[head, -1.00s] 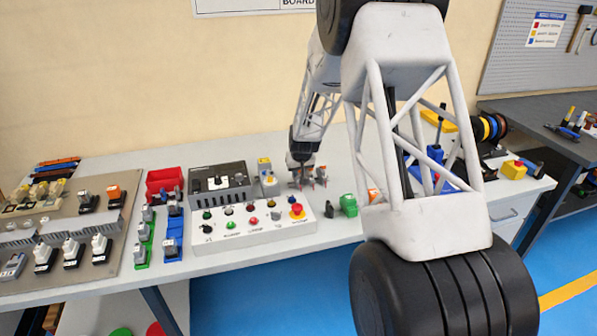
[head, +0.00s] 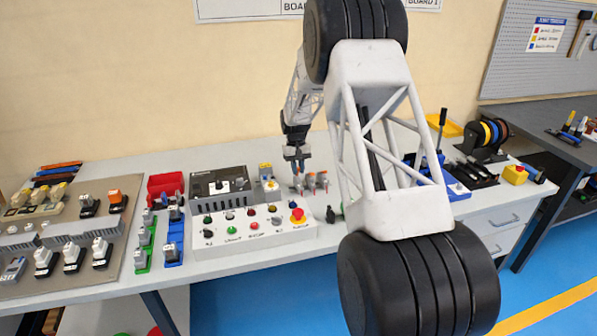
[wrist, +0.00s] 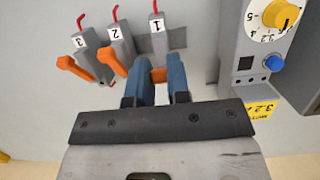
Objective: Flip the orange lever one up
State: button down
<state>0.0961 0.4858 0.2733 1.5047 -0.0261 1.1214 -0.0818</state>
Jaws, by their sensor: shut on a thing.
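In the wrist view, three grey lever units stand in a row, marked 3 (wrist: 79,42), 2 (wrist: 116,32) and 1 (wrist: 156,25), with the digits upside down. The orange levers on unit 3 (wrist: 75,68) and unit 2 (wrist: 112,62) stick out free. My gripper (wrist: 162,78) is shut on the orange lever of unit 1 (wrist: 158,75), with a blue finger on either side. Most of that lever is hidden, and its exact tilt is unclear. In the head view my gripper (head: 297,166) is at the left end of the small lever row (head: 311,182).
A grey box with a yellow dial (wrist: 280,14) and blue knob (wrist: 274,63) stands close right of the fingers in the wrist view. A white button panel (head: 252,232) lies in front of the levers. The wall is behind.

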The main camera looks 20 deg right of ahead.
jog(key=w+g, duration=0.1)
jog(key=g, duration=0.2)
jog(key=shift+w, duration=0.2)
jog(key=shift+w+g, duration=0.35)
jog(key=shift+g, duration=0.55)
jog(key=shift+w+g, duration=0.3)
jog(key=shift+g, duration=0.6)
jog(key=c, duration=1.1)
grip_release()
jog(key=shift+w, duration=0.1)
jog(key=v, duration=0.7)
jog(key=shift+w+r, duration=0.2)
jog(key=shift+w, duration=0.1)
